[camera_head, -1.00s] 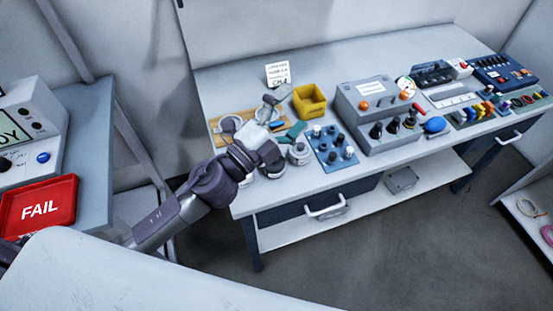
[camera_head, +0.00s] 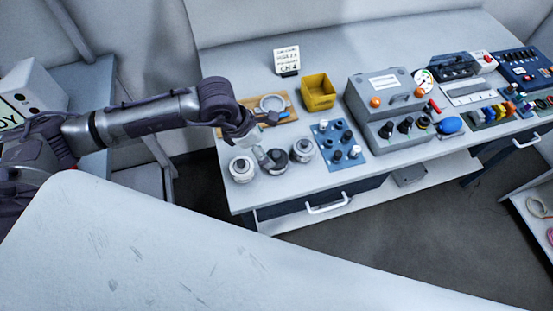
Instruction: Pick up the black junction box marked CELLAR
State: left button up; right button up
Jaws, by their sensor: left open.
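A small round black junction box (camera_head: 275,163) sits near the front left edge of the workbench (camera_head: 330,62), between two light grey round boxes, one on its left (camera_head: 241,173) and one on its right (camera_head: 303,153). I cannot read any marking on it at this size. My left gripper (camera_head: 265,158) points down at the black box, its fingers open and at its left side. I cannot tell whether they touch it. They hide part of the box. My right gripper is not in view.
Behind the gripper lies a wooden board (camera_head: 288,104) with a ring-shaped item. A yellow bin (camera_head: 318,91), a small sign (camera_head: 287,61) and a blue panel with knobs (camera_head: 340,143) stand close by. A large grey control box (camera_head: 385,105) is further right.

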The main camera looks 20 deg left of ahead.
aim_at(272, 155)
pick_arm(q)
jog(key=x, duration=0.3)
jog(key=shift+d+f, duration=0.1)
jog(key=shift+w+d+f+p, duration=0.15)
jog(key=shift+d+f+p, duration=0.05)
jog(key=shift+f+p, duration=0.45)
jog(key=p+x, duration=0.1)
jog(key=x, duration=0.2)
jog(key=shift+w+d+f, duration=0.1)
jog(key=shift+d+f, duration=0.15)
jog(key=shift+f, duration=0.2)
jog(key=c, duration=1.3)
jog(key=shift+c, duration=0.2)
jog(key=shift+w+r, duration=0.1)
jog(key=shift+r, duration=0.05)
